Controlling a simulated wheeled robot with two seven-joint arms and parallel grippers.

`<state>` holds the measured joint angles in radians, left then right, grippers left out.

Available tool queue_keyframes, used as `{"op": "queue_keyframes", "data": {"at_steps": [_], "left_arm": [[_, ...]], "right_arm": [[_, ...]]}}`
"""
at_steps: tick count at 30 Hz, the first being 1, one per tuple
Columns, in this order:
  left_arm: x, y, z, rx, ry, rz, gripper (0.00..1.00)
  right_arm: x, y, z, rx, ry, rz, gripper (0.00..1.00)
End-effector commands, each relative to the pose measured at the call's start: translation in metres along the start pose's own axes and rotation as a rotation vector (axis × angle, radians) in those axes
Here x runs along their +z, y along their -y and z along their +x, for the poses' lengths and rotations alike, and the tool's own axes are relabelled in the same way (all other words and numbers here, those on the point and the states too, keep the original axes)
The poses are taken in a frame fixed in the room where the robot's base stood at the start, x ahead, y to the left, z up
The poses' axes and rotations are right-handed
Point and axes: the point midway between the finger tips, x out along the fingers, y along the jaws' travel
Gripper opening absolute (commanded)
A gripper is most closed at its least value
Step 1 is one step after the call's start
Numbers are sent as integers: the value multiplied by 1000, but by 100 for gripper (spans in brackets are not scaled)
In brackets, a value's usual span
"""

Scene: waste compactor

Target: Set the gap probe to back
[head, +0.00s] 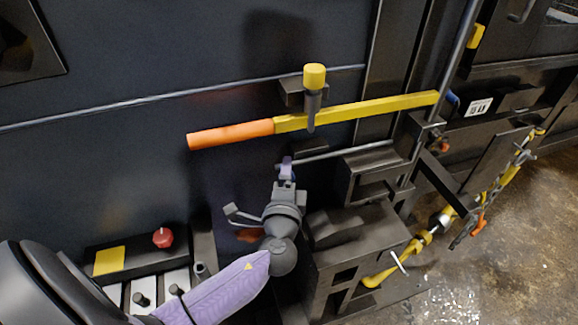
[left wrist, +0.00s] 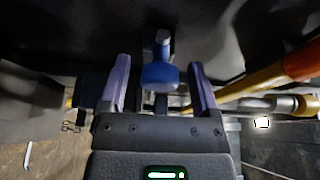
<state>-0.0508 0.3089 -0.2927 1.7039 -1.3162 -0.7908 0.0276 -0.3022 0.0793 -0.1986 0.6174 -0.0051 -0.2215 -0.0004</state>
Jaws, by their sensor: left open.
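A blue knob (left wrist: 160,75) on a short shaft shows in the left wrist view; it may be the gap probe, but I cannot tell for sure. My left gripper (left wrist: 160,64) is open, with one purple finger on each side of the knob and a visible gap to both. In the head view the left gripper (head: 287,168) is in front of the dark machine wall, below the yellow bar, and I cannot make out the knob there. My right gripper is not in view.
A yellow bar (head: 365,109) with an orange handle (head: 230,134) crosses just above my gripper. A yellow-capped pin (head: 314,78) stands by it. A panel with a red knob (head: 162,238) is at lower left. Dark brackets (head: 355,245) stand close on the right.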

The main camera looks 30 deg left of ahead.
Motion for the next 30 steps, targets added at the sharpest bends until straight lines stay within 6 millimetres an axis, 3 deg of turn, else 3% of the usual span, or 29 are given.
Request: {"op": "queue_keyframes", "data": {"at_steps": [5,13,24,25,30], "left_arm": [[0,0,18,1,-1,-1,80],[0,-1,20,3,-1,-1,80],[0,-1,20,3,-1,-1,4],[0,-1,20,3,-1,-1,0],[0,-1,20,3,-1,-1,0]], "right_arm": [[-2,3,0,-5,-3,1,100],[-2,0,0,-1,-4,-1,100],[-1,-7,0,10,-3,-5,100],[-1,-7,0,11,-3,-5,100],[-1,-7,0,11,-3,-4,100]]}}
